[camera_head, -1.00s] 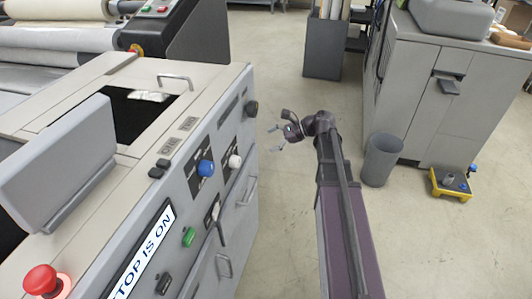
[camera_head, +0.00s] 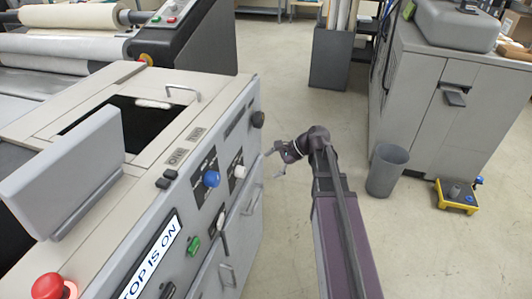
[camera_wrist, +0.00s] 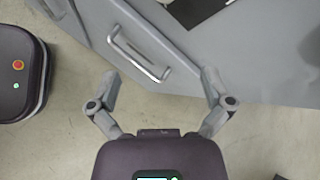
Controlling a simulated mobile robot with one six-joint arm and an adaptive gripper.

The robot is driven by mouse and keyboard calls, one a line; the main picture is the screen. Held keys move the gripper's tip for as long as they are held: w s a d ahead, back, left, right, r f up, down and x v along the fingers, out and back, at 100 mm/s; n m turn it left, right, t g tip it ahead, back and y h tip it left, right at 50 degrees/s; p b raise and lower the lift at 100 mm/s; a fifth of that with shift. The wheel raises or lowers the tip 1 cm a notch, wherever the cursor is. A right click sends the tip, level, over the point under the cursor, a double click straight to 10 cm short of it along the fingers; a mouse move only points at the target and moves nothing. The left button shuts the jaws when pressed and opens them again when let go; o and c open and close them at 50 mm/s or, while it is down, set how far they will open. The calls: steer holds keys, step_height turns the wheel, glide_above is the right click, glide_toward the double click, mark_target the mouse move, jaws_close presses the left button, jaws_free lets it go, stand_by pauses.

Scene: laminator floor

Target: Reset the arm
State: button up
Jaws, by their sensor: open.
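My gripper (camera_head: 275,164) is open and empty in the head view, to the right of the grey machine's front panel. In the wrist view my gripper (camera_wrist: 160,88) shows both fingers spread apart, with a silver bar handle (camera_wrist: 138,56) of a grey cabinet front beyond them. Nothing is between the fingers. I cannot tell the exact gap between the fingers and the handle. The arm is bent at the top of my column.
The grey machine (camera_head: 100,215) with a red button (camera_head: 48,287), blue knob (camera_head: 211,179) and green switch (camera_head: 193,245) stands left. Floor between is mostly clear.

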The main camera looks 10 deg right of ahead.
steer(key=s+f+n+g+h+p, duration=0.2)
steer(key=s+f+n+h+p, duration=0.1)
steer(key=s+n+h, duration=0.6)
steer(key=shift+s+f+n+h, duration=0.2)
steer(key=shift+s+n+h, duration=0.2)
steer(key=shift+s+n, duration=1.9)
steer(key=shift+w+a+n, duration=0.1)
steer(key=shift+w+n, duration=0.3)
